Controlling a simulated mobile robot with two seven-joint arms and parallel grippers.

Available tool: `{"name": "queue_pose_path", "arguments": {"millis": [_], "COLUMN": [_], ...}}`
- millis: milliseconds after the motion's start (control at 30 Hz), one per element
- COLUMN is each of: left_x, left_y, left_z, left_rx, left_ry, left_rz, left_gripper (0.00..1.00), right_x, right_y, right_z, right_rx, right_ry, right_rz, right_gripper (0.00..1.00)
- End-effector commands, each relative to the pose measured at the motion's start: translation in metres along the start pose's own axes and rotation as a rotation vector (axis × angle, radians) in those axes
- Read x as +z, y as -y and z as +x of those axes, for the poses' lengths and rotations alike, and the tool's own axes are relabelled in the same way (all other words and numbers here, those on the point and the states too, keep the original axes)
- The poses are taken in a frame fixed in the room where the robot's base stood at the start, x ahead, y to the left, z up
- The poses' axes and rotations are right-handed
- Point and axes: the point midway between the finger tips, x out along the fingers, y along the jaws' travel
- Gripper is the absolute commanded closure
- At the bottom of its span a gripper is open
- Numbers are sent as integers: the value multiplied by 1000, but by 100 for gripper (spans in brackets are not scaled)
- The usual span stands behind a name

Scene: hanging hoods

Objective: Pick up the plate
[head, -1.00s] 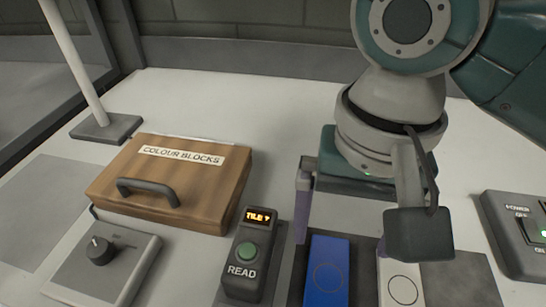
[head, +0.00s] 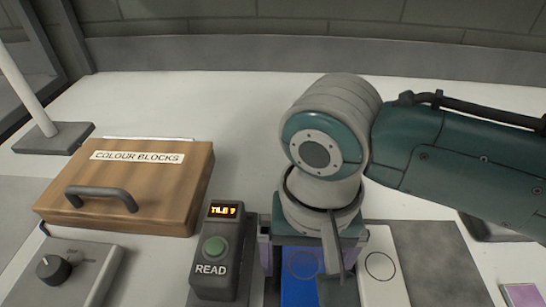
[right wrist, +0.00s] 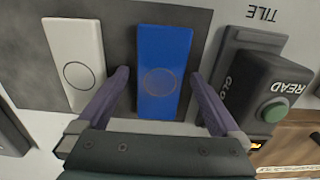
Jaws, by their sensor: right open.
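A blue rectangular plate (head: 299,289) with a faint circle lies flat on a dark grey mat, partly hidden by my right gripper in the head view. A white plate (head: 383,265) with a circle outline lies to its right. My right gripper (head: 303,262) is open above the blue plate. In the right wrist view the gripper (right wrist: 159,73) has one purple finger on each side of the blue plate (right wrist: 164,50), with nothing held; the white plate (right wrist: 73,55) is outside the left finger. I cannot tell the fingers' exact height. My left gripper is not in view.
A dark READ box (head: 220,262) with a green button stands close left of the gripper. A wooden COLOUR BLOCKS box (head: 150,172) and a knob box (head: 70,278) are further left. A pinkish piece (head: 522,294) shows at the bottom right.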

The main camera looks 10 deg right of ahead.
Motion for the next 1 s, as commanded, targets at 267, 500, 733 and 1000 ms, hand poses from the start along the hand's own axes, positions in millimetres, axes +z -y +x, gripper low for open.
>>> {"name": "queue_pose_path", "arguments": {"millis": [267,500,733,1000], "left_x": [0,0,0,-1], "left_y": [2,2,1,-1], "left_z": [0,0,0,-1], "left_rx": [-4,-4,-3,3], "left_ry": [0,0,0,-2], "left_rz": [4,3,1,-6], "left_gripper": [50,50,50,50], "right_x": [0,0,0,0], "right_y": [0,0,0,0], "right_z": [-1,-1,-1,-1], "right_rx": [0,0,0,0], "right_ry": [0,0,0,0], "right_rz": [0,0,0,0], "right_gripper": [22,50,75,94]}}
